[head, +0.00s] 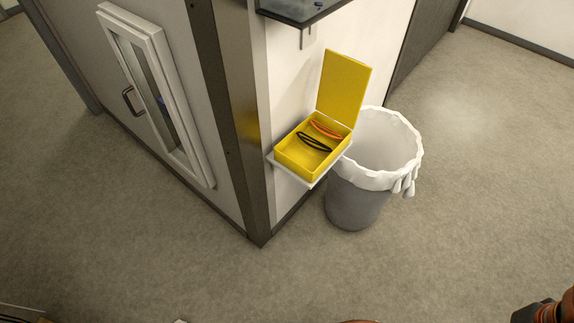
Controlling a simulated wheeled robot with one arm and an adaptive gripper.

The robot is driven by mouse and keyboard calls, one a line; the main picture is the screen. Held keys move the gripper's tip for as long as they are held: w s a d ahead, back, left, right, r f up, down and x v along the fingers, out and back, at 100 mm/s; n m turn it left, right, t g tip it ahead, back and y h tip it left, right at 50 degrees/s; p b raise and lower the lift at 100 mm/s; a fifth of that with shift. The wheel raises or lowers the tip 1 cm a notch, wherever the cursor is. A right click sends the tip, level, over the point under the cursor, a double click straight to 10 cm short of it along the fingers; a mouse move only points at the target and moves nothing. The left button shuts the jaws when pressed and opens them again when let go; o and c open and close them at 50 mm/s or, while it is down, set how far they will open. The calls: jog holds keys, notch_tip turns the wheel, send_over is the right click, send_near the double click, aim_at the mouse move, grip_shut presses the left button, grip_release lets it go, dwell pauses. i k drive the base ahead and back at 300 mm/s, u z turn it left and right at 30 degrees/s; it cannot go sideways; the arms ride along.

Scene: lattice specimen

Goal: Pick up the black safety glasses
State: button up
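The black safety glasses (314,143) lie inside an open yellow box (297,168). They are small in the head view, and only a thin dark outline shows. An orange pair of glasses (326,129) lies just behind them in the same box. The yellow lid (343,88) stands raised at the back of the box. My gripper cannot be made out in this view; a dark and orange part at the bottom right edge may belong to my arm.
The box sits on a small white wall shelf (311,184). A grey bin (354,205) with a white liner stands close to its right. A dark shelf (300,12) hangs above. A wall corner (233,110) is left of the box. The floor in front is clear.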

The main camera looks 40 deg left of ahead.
aim_at(325, 153)
jog(key=k, duration=0.35)
jog(key=u, duration=1.95)
jog(key=i, duration=0.5)
jog(key=u, duration=0.05)
